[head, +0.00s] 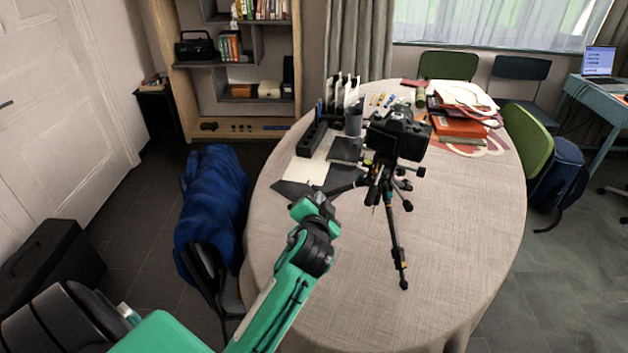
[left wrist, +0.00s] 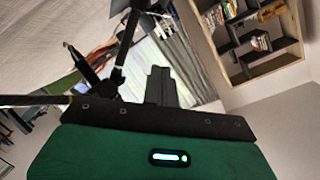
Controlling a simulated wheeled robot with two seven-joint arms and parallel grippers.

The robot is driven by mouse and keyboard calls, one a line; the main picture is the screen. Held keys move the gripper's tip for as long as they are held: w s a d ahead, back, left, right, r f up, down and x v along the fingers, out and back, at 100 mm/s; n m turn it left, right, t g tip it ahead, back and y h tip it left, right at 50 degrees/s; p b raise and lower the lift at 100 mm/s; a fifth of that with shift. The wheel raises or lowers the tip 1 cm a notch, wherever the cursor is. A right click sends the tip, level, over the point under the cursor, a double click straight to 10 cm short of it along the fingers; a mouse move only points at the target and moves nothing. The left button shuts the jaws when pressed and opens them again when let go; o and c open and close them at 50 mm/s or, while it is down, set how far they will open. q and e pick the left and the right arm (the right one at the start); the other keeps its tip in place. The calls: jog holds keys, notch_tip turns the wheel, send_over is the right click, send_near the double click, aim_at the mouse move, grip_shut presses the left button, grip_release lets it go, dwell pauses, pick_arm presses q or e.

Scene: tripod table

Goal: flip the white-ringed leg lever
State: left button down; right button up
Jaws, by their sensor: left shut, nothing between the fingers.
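A black camera (head: 398,135) stands on a small black tripod (head: 391,215) on the round table. One tripod leg reaches toward the table's front. My left gripper (head: 358,178) is shut and empty, close to the left side of the tripod below the camera; I cannot tell whether it touches. In the left wrist view, the dark fingers (left wrist: 161,86) point up, and tripod legs (left wrist: 128,42) show to their left. A pale band (left wrist: 117,76) shows on one leg there; I cannot tell whether it is the white ring. The lever itself is too small to make out. My right gripper is out of view.
The round table (head: 450,230) is bare at the front and right. A black rack (head: 312,138), a dark cup (head: 353,120) and a dark notebook (head: 345,149) stand behind and left of the tripod. Folders and papers (head: 460,125) lie behind right. A blue-draped chair (head: 212,205) is at left.

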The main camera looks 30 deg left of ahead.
aim_at(313, 186)
pick_arm(q)
jog(key=shift+w+a+r, duration=0.1)
jog(key=shift+w+r, duration=0.1)
jog(key=shift+w, duration=0.05)
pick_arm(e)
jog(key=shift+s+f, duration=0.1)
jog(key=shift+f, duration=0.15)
